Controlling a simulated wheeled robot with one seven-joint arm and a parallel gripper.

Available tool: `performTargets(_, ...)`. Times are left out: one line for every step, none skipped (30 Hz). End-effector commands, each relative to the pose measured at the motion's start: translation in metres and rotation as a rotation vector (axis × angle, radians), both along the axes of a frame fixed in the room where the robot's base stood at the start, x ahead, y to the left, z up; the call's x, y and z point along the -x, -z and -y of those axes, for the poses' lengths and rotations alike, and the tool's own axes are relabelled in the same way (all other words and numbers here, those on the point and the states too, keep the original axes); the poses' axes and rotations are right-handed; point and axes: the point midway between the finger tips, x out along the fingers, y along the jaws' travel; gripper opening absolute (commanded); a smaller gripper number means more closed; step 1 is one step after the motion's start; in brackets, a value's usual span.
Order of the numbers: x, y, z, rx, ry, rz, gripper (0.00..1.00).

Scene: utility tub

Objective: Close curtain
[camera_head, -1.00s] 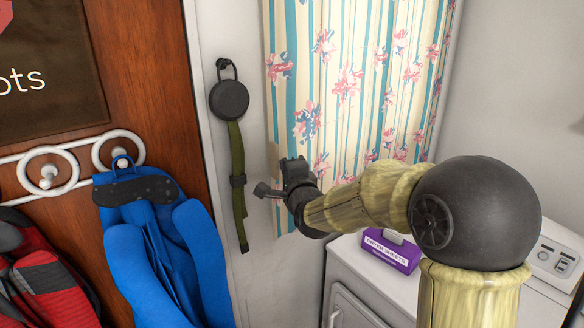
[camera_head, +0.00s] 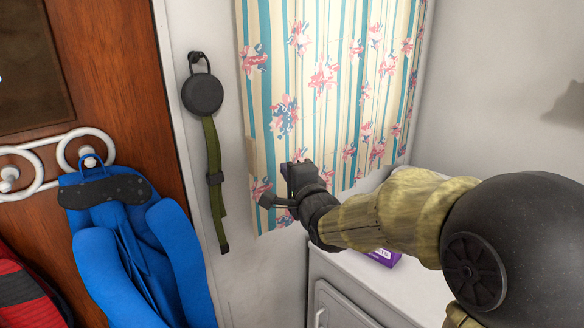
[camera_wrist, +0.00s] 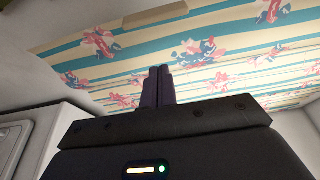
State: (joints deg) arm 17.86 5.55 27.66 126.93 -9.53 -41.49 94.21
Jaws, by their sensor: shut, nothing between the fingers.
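The curtain (camera_head: 325,85) hangs against the wall, cream with teal stripes and pink and blue flowers. My gripper (camera_head: 268,200) is in front of the curtain's lower left part. Its fingers (camera_wrist: 158,85) are together and hold nothing. I cannot tell whether they touch the cloth.
A black round device with a green strap (camera_head: 203,93) hangs left of the curtain. A blue garment (camera_head: 135,240) hangs on white hooks (camera_head: 88,160) at the left. A white appliance (camera_head: 345,280) with a purple box (camera_head: 385,257) stands below the curtain, partly behind my arm.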

Motion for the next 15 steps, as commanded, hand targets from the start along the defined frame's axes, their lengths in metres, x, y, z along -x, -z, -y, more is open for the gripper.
performTargets(0.007,0.0,0.004,0.003,0.004,0.002,0.0)
performTargets(0.01,0.0,0.005,0.002,0.005,0.003,0.0)
performTargets(0.013,0.0,0.008,0.002,0.007,0.001,0.0)
performTargets(0.016,0.0,0.009,0.002,0.008,0.001,0.0)
performTargets(0.017,0.0,0.01,0.001,0.01,0.001,0.0)
performTargets(0.019,0.0,0.012,0.0,0.011,0.0,0.0)
performTargets(0.02,0.0,0.013,0.0,0.011,0.0,0.0)
performTargets(0.02,0.0,0.013,0.0,0.012,0.0,0.0)
performTargets(0.021,0.0,0.014,-0.001,0.013,-0.001,0.0)
performTargets(0.021,0.0,0.014,-0.001,0.014,-0.001,0.0)
performTargets(0.02,0.0,0.014,-0.001,0.014,-0.001,0.0)
performTargets(0.02,0.0,0.014,-0.001,0.014,-0.001,0.0)
performTargets(0.02,0.0,0.014,-0.001,0.014,-0.001,0.0)
performTargets(0.02,0.0,0.014,-0.001,0.014,-0.001,0.0)
performTargets(0.02,0.0,0.014,-0.001,0.014,-0.001,0.0)
